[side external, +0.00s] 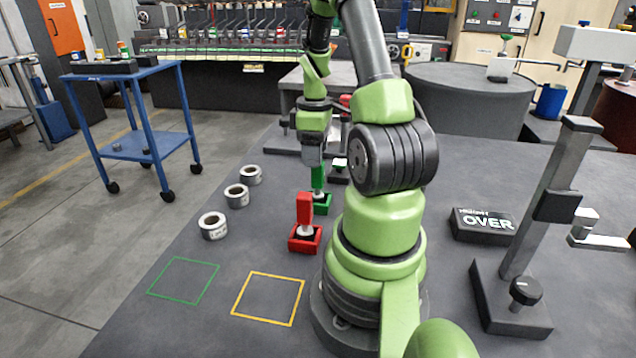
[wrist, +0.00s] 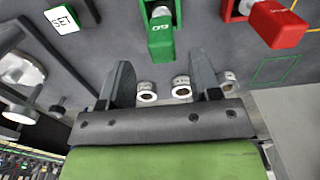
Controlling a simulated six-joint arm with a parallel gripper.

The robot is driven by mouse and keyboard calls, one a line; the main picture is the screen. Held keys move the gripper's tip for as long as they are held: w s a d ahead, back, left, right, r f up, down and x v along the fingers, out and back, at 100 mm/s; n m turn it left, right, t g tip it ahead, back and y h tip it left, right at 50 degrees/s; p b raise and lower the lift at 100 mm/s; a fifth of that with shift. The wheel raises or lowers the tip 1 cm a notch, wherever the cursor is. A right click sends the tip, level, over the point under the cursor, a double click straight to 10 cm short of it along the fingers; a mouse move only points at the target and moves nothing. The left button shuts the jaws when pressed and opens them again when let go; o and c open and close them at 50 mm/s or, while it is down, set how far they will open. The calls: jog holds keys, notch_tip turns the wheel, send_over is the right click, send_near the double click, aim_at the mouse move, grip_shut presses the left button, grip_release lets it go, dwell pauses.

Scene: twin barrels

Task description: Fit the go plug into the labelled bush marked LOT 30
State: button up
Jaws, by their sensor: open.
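The green go plug (side external: 318,178) stands upright in a green holder (side external: 323,204); its handle (wrist: 161,42) bears GO in the wrist view. My gripper (side external: 312,158) is open and empty, close above the plug in the side view. In the wrist view the gripper's fingers (wrist: 163,75) are spread, with the handle's end just beyond the gap; contact is not visible. Three grey ring-shaped bushes with white labels stand in a row on the table: far (side external: 250,173), middle (side external: 236,195) and near (side external: 212,227). Their label text is too small to read, so I cannot tell which is LOT 30.
A red plug (side external: 304,208) stands in a red holder (side external: 305,243) near the green one. Green (side external: 184,281) and yellow (side external: 268,298) outlined squares are empty. A SET block (wrist: 62,20) shows in the wrist view.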

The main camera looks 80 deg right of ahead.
aim_at(316, 170)
jog(key=f, duration=0.5)
jog(key=shift+a, duration=0.2)
grip_shut()
jog(key=shift+r, duration=0.1)
jog(key=r, duration=0.9)
jog(key=shift+w+r, duration=0.1)
jog(key=shift+w, duration=0.1)
jog(key=w+a+n, duration=0.2)
jog(key=w+a, duration=0.4)
jog(key=w, duration=0.3)
jog(key=w+a+n, duration=0.3)
jog(key=w+a, duration=0.4)
jog(key=w, duration=0.2)
jog(key=shift+w, duration=0.4)
jog(key=shift+a, duration=0.1)
